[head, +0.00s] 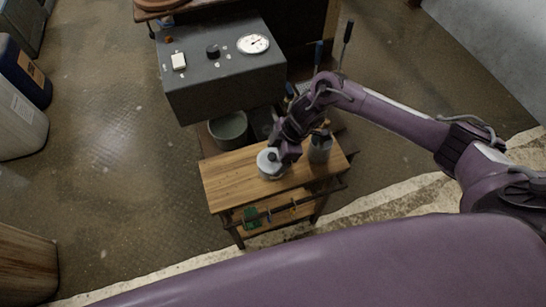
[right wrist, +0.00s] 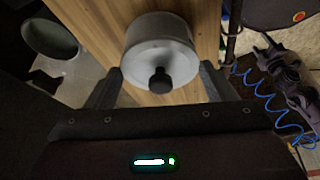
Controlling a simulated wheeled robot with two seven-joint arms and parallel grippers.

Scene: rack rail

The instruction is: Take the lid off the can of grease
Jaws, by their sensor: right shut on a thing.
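The can of grease (head: 266,172) is a pale grey round can standing on the wooden top of a small cart. Its lid (right wrist: 146,62) is a grey disc with a black knob, and it faces the camera in the right wrist view. My right gripper (head: 280,154) reaches down over the can from the right. In the right wrist view its two fingers (right wrist: 161,78) are on either side of the lid, with the knob between them. I cannot tell whether the lid sits on the can or slightly above it. My left gripper is not in view.
The wooden cart top (head: 228,185) has free room left of the can. A grey container (head: 320,149) stands to its right. A grey bucket (head: 228,128) is behind the cart. A grey box with a dial (head: 222,65) stands farther back. A lower shelf holds small items.

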